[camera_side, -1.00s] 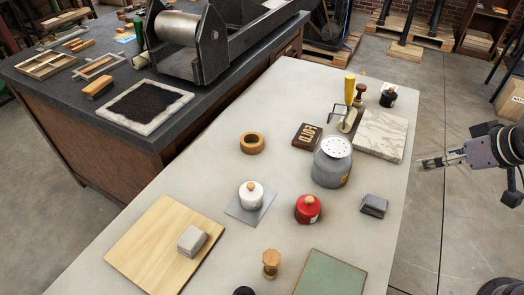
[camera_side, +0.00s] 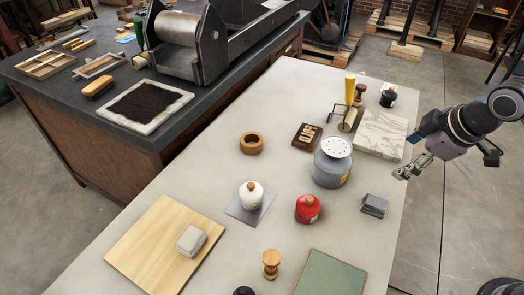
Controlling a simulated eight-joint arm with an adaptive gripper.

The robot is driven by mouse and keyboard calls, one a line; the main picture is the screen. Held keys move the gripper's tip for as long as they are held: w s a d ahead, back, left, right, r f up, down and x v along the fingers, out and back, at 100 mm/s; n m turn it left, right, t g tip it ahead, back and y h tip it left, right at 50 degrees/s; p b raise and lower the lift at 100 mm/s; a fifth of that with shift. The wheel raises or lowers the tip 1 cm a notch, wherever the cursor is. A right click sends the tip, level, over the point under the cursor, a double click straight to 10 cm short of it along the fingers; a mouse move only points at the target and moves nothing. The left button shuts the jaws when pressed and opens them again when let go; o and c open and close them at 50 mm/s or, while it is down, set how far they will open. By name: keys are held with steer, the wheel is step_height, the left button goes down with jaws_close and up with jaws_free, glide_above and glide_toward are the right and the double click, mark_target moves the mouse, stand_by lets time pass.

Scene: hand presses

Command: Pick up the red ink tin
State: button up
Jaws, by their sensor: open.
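The red ink tin (camera_side: 308,209) stands upright on the pale table, right of the middle. It is a round red tin with a small knob on its lid and a light mark on its side. My gripper (camera_side: 400,174) is open and empty at the table's right edge. It is up and to the right of the red tin, well apart from it. The gap between the fingers is small in this view.
A grey canister (camera_side: 332,165) stands just behind the red tin. A small grey block (camera_side: 374,205) lies between the tin and my gripper's side. A white pot (camera_side: 251,193) stands left, a wooden knob piece (camera_side: 271,262) in front, a marble slab (camera_side: 381,136) behind.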

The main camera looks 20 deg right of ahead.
steer(key=w+a+f+n+g+h, duration=0.1)
steer(key=w+a+f+n, duration=0.15)
steer(key=a+n, duration=0.75)
steer(key=n+h, duration=0.2)
steer(key=n, duration=0.8)
glide_toward(309, 204)
steer(key=f, duration=0.1)
steer(key=shift+g, duration=0.3)
steer(key=x, duration=0.4)
steer(key=shift+w+a+f, duration=0.15)
steer(key=shift+w+f, duration=0.05)
steer(key=shift+w, duration=0.2)
steer(key=shift+d+x, duration=0.2)
steer(key=shift+x, duration=2.9)
steer(key=shift+r, duration=0.1)
steer(key=c, duration=1.5)
